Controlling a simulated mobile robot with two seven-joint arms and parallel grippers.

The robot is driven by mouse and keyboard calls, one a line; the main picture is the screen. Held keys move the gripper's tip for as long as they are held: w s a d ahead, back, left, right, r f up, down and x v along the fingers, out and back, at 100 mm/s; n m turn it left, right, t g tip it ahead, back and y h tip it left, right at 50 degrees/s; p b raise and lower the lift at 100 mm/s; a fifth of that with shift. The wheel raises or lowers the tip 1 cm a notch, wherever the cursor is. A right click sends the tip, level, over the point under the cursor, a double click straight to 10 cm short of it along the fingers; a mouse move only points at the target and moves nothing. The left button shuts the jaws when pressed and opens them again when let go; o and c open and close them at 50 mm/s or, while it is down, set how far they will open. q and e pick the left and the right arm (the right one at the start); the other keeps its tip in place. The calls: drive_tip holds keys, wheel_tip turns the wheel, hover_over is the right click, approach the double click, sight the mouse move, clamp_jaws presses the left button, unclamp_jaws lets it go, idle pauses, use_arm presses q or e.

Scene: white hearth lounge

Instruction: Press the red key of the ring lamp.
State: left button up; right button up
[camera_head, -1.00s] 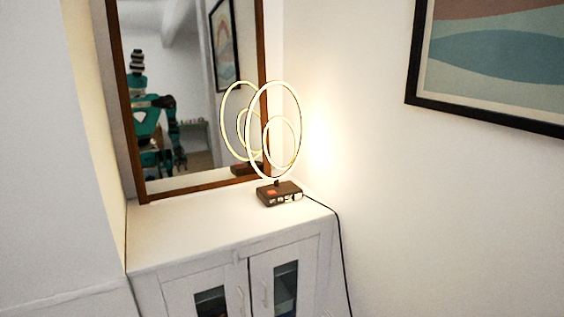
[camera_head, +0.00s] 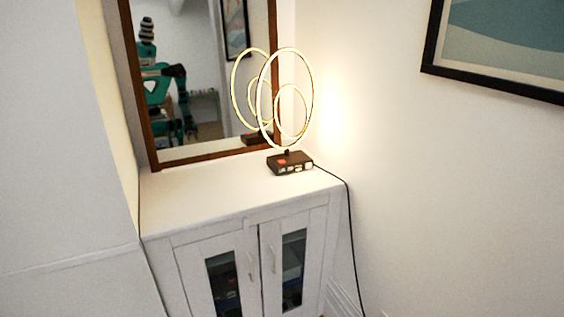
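The ring lamp stands upright on the white cabinet, with lit rings (camera_head: 312,88) above a dark box-shaped base (camera_head: 274,170). A red patch (camera_head: 281,162) shows on the top of the base, and several small pale keys sit along its front. The red patch is too small to tell its exact shape. The rings glow warm and light the wall beside them. Neither of my grippers is in view directly; my reflection shows small in the mirror.
The white cabinet (camera_head: 200,205) has two glass-panelled doors and a mostly bare top. A wood-framed mirror (camera_head: 205,100) stands behind the lamp. A black cable (camera_head: 351,230) runs down the cabinet's right side. A framed picture (camera_head: 510,45) hangs at right.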

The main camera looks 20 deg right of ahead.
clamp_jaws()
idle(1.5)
